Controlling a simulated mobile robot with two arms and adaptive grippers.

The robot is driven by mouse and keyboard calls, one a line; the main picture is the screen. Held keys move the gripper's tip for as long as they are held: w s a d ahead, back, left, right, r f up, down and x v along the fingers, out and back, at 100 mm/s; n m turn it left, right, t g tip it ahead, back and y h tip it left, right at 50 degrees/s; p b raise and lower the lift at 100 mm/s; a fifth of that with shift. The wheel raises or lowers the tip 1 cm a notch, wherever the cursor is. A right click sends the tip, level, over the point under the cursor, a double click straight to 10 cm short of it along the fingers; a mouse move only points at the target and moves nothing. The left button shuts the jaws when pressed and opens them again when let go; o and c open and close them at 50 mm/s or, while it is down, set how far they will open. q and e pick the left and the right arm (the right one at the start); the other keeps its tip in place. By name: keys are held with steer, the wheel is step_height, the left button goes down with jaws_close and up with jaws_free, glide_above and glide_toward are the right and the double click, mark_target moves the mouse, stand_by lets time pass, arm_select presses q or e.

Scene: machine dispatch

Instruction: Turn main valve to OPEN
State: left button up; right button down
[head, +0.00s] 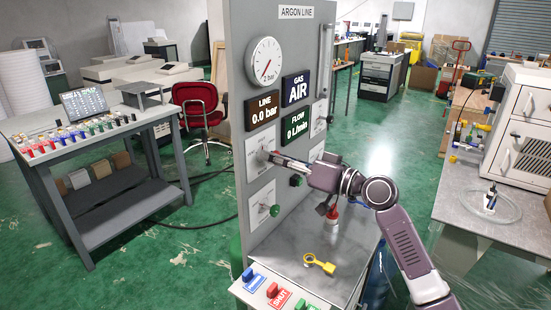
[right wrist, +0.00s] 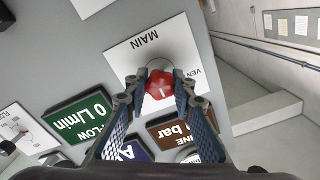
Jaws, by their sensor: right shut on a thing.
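The main valve is a red knob (right wrist: 160,84) on a white plate (right wrist: 128,55) marked MAIN in the right wrist view. My right gripper (right wrist: 160,76) is shut on the knob, one finger on each side. In the head view the right gripper (head: 268,157) reaches from the right to the upright grey panel (head: 240,45), where it mostly hides the knob. The line display (head: 264,110) reads 0.0 bar, the gas display (head: 296,88) reads AIR and the flow display (head: 294,125) reads 0 L/min. My left gripper is not in view.
A round gauge (head: 265,62) sits high on the panel. Another valve (head: 274,210) is below the gripper. A yellow item (head: 319,264) lies on the grey shelf, with a red SHUT tag (head: 279,296) at its front edge.

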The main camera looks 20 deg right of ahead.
steer(key=shift+m, duration=0.3)
steer(key=shift+r+m+p, duration=0.1)
steer(key=shift+m+p, duration=0.45)
steer(key=shift+m, duration=0.35)
steer(key=m+p, duration=0.2)
steer(key=m, duration=0.1)
steer(key=shift+m, duration=0.3)
steer(key=m+p, duration=0.2)
steer(key=m, duration=0.2)
steer(key=shift+m+p, duration=0.75)
steer(key=shift+m, duration=0.15)
steer(key=c, duration=1.6)
jaws_free()
steer(key=shift+d, duration=0.1)
